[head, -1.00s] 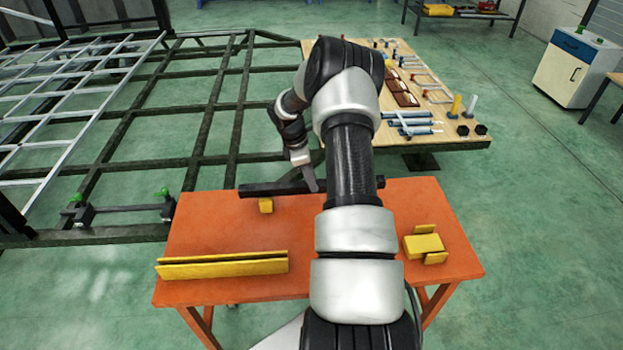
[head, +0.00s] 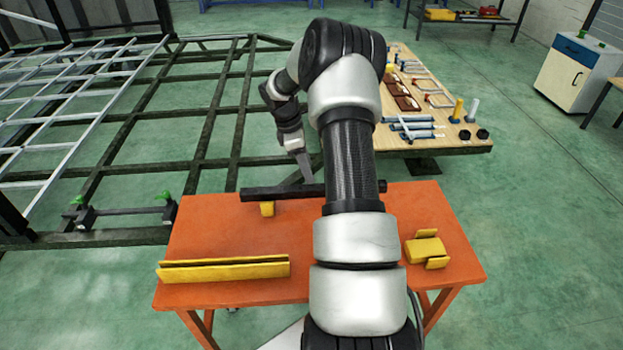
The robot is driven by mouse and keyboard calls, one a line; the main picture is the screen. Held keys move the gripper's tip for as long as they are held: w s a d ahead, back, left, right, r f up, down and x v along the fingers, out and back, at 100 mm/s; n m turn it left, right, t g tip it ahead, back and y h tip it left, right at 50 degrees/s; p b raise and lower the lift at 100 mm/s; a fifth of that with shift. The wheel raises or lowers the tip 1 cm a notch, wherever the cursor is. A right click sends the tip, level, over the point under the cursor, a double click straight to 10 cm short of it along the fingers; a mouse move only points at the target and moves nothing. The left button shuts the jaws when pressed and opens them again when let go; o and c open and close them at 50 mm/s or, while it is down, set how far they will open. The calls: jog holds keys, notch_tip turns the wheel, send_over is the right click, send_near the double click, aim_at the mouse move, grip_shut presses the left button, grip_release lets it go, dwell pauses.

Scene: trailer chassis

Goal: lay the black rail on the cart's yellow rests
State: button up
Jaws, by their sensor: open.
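The black rail (head: 283,193) lies along the far edge of the orange cart (head: 205,230). Its left part is just above or on a small yellow rest (head: 267,209); contact is hard to tell. Its middle is hidden behind my arm. My gripper (head: 306,176) points down just above and behind the rail's visible part. Its fingers are open, and no hold on the rail shows. Other yellow pieces are a long grooved one (head: 224,269) at front left and a block with upright side plates (head: 425,249) at right.
The dark trailer frame (head: 205,130) stands behind and left of the cart. A wooden table (head: 455,137) with tools and parts is behind right. A white cabinet (head: 578,70) stands farther right. Green floor is open right of the cart.

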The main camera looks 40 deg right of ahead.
jog(key=shift+v, duration=2.55)
